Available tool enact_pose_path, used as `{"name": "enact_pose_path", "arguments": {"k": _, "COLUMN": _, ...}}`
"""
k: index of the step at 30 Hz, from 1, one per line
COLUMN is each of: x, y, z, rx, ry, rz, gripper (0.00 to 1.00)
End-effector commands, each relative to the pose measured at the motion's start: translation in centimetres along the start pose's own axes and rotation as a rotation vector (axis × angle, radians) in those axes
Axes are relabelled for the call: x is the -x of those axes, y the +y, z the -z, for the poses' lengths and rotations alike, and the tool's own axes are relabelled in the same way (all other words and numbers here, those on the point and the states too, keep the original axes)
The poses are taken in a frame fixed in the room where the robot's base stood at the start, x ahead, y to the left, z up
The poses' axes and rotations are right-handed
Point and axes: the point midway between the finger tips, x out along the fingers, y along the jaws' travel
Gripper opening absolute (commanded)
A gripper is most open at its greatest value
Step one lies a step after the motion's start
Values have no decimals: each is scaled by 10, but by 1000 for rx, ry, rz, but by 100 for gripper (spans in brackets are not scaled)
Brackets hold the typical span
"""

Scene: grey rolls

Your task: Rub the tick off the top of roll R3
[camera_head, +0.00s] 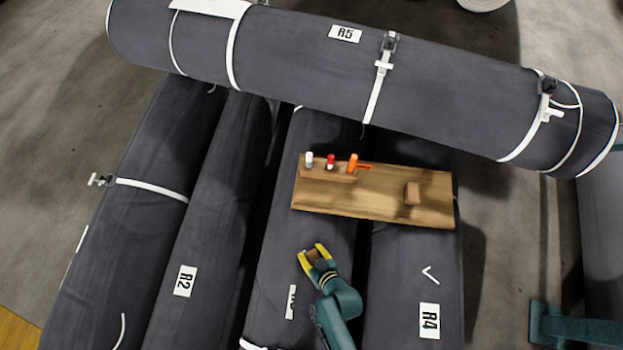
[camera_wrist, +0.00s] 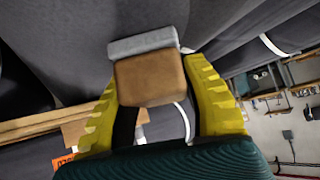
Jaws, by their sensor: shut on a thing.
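My gripper (camera_head: 315,255) has yellow fingers and is over roll R3 (camera_head: 320,140), the third of the lower grey rolls. It is shut on a brown block with a grey pad (camera_wrist: 148,78), which looks like an eraser; the pad faces away from my palm. I cannot tell whether the pad touches the roll. R3's label (camera_head: 290,302) is partly hidden by my arm. I see no tick on the visible part of R3, but my gripper and arm cover some of it. A white tick (camera_head: 430,274) shows on roll R4 (camera_head: 392,285), above its label.
A wooden board (camera_head: 385,205) lies across R3 and R4, carrying white and red-tipped pieces, an orange item (camera_head: 353,163) and a brown block (camera_head: 412,193). Roll R5 (camera_head: 300,60) lies crosswise at the back. Roll R2 (camera_head: 215,200) and another strapped roll (camera_head: 150,210) lie left.

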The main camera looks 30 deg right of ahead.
Motion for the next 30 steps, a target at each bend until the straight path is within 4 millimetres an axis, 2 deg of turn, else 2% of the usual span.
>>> {"name": "enact_pose_path", "arguments": {"k": 14, "x": 15, "y": -16, "z": -14, "rx": 2, "ry": -3, "rz": 0, "gripper": 15}}
{"name": "enact_pose_path", "arguments": {"k": 19, "x": 14, "y": -17, "z": -16, "rx": 1, "ry": -1, "rz": 1, "gripper": 15}}
{"name": "enact_pose_path", "arguments": {"k": 21, "x": 13, "y": -20, "z": -15, "rx": 1, "ry": -4, "rz": 2, "gripper": 9}}
{"name": "enact_pose_path", "arguments": {"k": 30, "x": 7, "y": -33, "z": -10, "rx": 1, "ry": -6, "rz": 3, "gripper": 8}}
